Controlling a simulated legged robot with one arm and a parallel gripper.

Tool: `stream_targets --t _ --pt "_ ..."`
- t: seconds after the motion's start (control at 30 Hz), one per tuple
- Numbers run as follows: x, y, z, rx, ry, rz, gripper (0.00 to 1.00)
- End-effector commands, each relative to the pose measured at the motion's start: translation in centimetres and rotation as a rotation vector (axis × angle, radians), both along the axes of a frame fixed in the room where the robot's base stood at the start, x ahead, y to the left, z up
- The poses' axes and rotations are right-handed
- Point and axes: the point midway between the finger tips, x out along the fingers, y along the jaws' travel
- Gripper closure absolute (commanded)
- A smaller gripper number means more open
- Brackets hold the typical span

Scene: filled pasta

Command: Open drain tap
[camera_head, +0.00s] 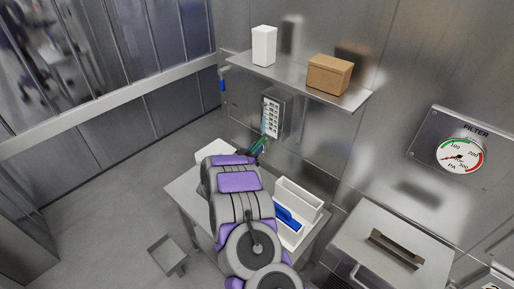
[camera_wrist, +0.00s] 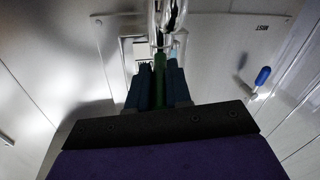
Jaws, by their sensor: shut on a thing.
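My gripper (camera_wrist: 159,82) is shut on a slim green handle (camera_wrist: 160,64) in the wrist view, with one dark finger on each side of it. The green handle points up towards bright chrome pipework (camera_wrist: 166,20) at the top of that view. Whether the two are joined is hard to tell. In the head view my gripper (camera_head: 257,149) is small, close to the steel wall below a labelled panel (camera_head: 271,117), with a bit of green at its fingers. A blue-handled lever (camera_wrist: 262,76) sits to the right in the wrist view, near the word MIST, apart from my gripper.
A wall shelf (camera_head: 297,77) above my arm bears a white box (camera_head: 264,46) and a brown box (camera_head: 330,73). Below, white containers (camera_head: 299,194) and a blue object (camera_head: 287,217) stand on a bench beside my arm. A steel lidded unit (camera_head: 395,250) stands right.

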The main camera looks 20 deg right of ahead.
Motion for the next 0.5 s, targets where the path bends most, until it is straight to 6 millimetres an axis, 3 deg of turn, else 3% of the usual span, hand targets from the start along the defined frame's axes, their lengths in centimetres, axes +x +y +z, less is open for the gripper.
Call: stream_targets --t 0.03,0.5 --pt "0.55 0.4 0.93 -0.009 -0.017 -0.001 1.0" --pt "0.75 0.49 0.82 -0.009 -0.015 -0.032 1.0"
